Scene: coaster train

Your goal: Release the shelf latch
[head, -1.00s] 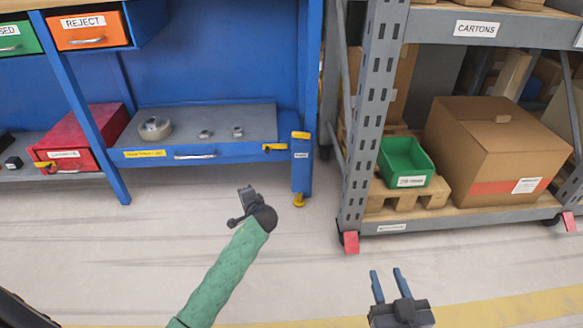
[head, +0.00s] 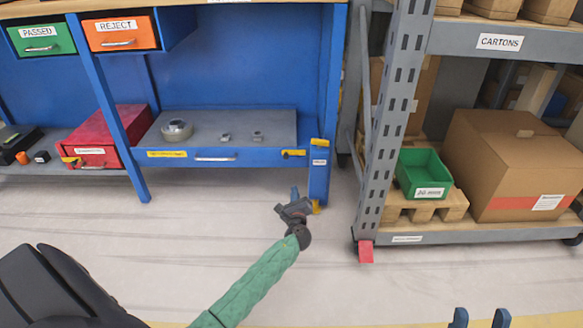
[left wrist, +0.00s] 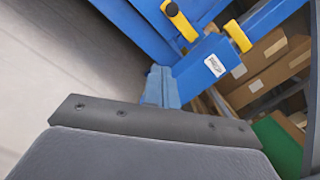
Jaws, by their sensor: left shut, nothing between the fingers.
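A yellow latch handle (head: 293,153) sits at the right end of the front of the blue pull-out shelf (head: 240,158). In the left wrist view a yellow latch with a dark pivot (left wrist: 178,20) shows at the top. A short blue post (head: 319,172) right of the shelf carries a yellow cap (head: 320,142); its cap also shows in the left wrist view (left wrist: 237,35). My left gripper (head: 295,192) is shut and empty, below the latch and apart from it. Its blue fingers (left wrist: 160,86) point toward the post. My right gripper (head: 480,316) is open at the bottom edge.
A metal ring (head: 177,130) and two small parts lie on the shelf. A red box (head: 103,140) stands to its left. The grey rack (head: 398,110) at right holds a green bin (head: 424,172) and a carton (head: 520,165). The floor (head: 120,235) in front is clear.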

